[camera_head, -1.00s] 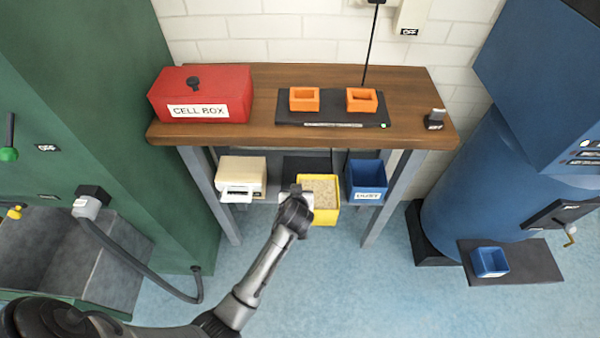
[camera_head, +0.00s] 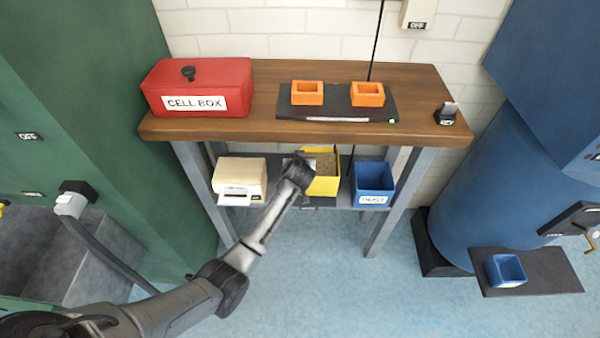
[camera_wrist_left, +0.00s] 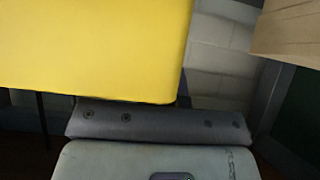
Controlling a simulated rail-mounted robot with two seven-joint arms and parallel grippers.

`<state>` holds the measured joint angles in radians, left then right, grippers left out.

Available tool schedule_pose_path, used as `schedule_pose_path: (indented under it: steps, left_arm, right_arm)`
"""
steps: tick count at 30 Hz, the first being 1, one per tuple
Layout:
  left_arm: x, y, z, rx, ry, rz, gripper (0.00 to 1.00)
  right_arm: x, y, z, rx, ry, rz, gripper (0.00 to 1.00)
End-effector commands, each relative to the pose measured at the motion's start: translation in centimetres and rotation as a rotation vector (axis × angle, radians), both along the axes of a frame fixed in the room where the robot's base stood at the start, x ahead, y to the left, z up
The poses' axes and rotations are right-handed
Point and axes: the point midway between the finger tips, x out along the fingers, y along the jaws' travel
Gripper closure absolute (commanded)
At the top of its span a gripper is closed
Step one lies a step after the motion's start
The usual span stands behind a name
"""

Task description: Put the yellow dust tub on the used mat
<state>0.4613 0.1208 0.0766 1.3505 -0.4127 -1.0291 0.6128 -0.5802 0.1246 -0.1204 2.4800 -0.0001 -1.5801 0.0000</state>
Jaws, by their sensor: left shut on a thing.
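The yellow dust tub (camera_head: 328,186), filled with pale dust, is at the lower shelf under the bench, between a beige box and a blue tub. My left gripper (camera_head: 303,163) reaches in from the front left and is shut on the tub's near left side. The wrist partly hides the tub and the grip. In the left wrist view the tub's yellow wall (camera_wrist_left: 95,50) fills the upper left, just beyond the grey finger (camera_wrist_left: 160,122). A dark mat on the shelf is mostly hidden by the tub; I cannot tell whether the tub touches it. My right gripper is out of view.
A beige box (camera_head: 240,172) stands left of the tub and a blue DUST tub (camera_head: 373,180) close on its right. The wooden bench top (camera_head: 230,125) overhangs the shelf. Grey legs (camera_head: 393,205) flank it. A blue box (camera_head: 506,269) sits on a dark tray (camera_head: 550,270) at right.

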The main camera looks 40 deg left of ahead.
Motion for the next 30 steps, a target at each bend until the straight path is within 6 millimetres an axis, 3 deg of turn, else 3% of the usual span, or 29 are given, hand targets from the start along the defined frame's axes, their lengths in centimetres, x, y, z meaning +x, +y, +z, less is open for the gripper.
schedule_pose_path:
  steps: [5,11,28,30]
  left_arm:
    - [0.0,0.1,-1.5,0.002,-0.004,0.001,1.00]
    - [0.0,0.1,-4.6,0.002,-0.004,0.001,1.00]
    - [0.4,0.2,-5.0,0.000,-0.005,0.000,1.00]
    - [0.3,0.2,-5.1,0.000,0.000,0.000,0.88]
  right_arm:
    - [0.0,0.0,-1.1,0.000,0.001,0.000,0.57]
    - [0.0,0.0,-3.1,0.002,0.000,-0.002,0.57]
    - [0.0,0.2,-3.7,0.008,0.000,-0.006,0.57]
    - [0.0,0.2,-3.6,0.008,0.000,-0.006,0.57]
